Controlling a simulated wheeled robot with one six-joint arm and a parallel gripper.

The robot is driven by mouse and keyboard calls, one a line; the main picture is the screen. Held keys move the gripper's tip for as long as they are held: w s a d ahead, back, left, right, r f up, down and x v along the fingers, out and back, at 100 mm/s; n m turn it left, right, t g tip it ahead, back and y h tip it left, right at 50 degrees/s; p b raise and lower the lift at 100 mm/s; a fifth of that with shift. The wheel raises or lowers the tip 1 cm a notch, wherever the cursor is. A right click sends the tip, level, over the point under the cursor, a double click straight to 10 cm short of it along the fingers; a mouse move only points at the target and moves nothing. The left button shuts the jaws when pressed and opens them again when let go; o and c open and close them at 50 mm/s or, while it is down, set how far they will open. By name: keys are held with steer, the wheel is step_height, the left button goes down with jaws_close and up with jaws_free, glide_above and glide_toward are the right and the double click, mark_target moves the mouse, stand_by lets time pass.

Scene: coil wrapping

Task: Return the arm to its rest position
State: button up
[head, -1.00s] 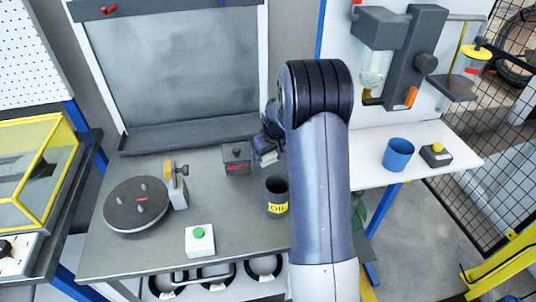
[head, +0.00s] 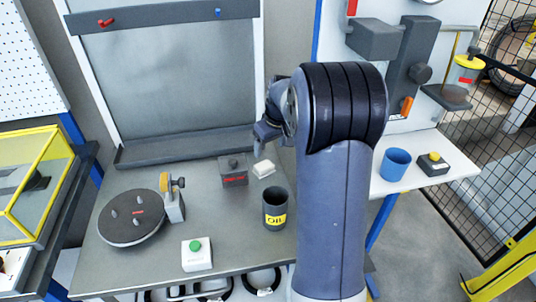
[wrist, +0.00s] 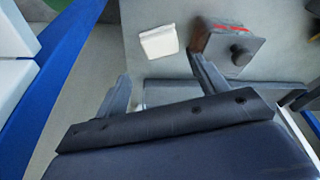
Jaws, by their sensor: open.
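My arm (head: 335,190) is raised, standing bent in front of the bench at the right of the head view. My gripper (head: 262,143) is partly hidden behind the arm's dark joint and hangs above the bench. In the wrist view, the two fingers of my gripper (wrist: 160,82) are spread apart with nothing between them. A small white block (head: 264,168) lies on the bench below the gripper, apart from it. It also shows in the wrist view (wrist: 158,42), beyond the fingers.
A dark box with a knob (head: 233,170) stands beside the white block. The OIL cup (head: 275,210) stands close to my arm. A round turntable (head: 133,217) and green-button box (head: 196,254) are to the left. A blue cup (head: 395,164) stands on the white side shelf.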

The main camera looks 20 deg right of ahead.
mark_target(265, 166)
steer(key=shift+s+r, duration=0.15)
steer(key=shift+r, duration=0.25)
steer(key=shift+f, duration=0.1)
steer(key=x, duration=1.2)
steer(key=shift+f, duration=0.4)
steer(key=shift+r+p, duration=0.3)
steer(key=shift+r, duration=1.75)
